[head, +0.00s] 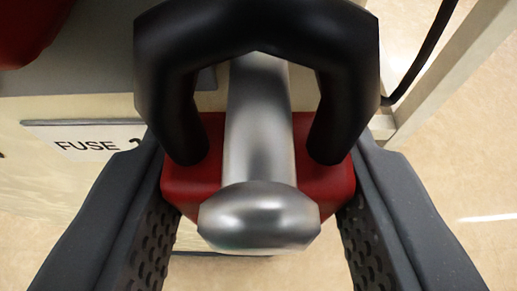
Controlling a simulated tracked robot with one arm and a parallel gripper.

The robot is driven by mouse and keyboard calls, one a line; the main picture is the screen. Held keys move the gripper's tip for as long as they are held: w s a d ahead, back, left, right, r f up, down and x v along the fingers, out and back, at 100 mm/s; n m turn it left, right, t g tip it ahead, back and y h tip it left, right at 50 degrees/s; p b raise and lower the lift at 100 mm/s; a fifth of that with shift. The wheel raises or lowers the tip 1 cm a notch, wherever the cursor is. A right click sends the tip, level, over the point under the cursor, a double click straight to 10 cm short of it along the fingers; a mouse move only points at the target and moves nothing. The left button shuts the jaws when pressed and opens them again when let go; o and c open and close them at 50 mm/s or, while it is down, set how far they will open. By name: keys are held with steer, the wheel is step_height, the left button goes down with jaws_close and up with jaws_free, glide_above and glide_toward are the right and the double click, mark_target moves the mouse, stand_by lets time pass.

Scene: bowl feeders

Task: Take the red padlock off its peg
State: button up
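The red padlock (312,185) has a red body and a thick black shackle (258,25). It hangs on its silver peg (258,130), which runs through the shackle and ends in a wide round head (258,217) near the camera. The peg head and shaft hide the middle of the padlock body. My gripper (258,165) has one dark grey finger on each side of the red body. Both dimpled pads meet its sides, with no gap showing, so the gripper appears shut on it. The shackle is still around the peg, behind the head.
A pale panel behind carries a white label reading "FUSE" (85,145), partly hidden by the left finger. A red object (28,28) shows at the top left corner. A black cable (428,50) and a pale post (450,72) stand at the right. Bare floor (465,170) lies beyond.

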steer(key=shift+r, duration=0.3)
steer(key=s+p, duration=0.4)
steer(key=s, duration=1.3)
steer(key=shift+s+d, duration=0.3)
steer(key=shift+s, duration=0.1)
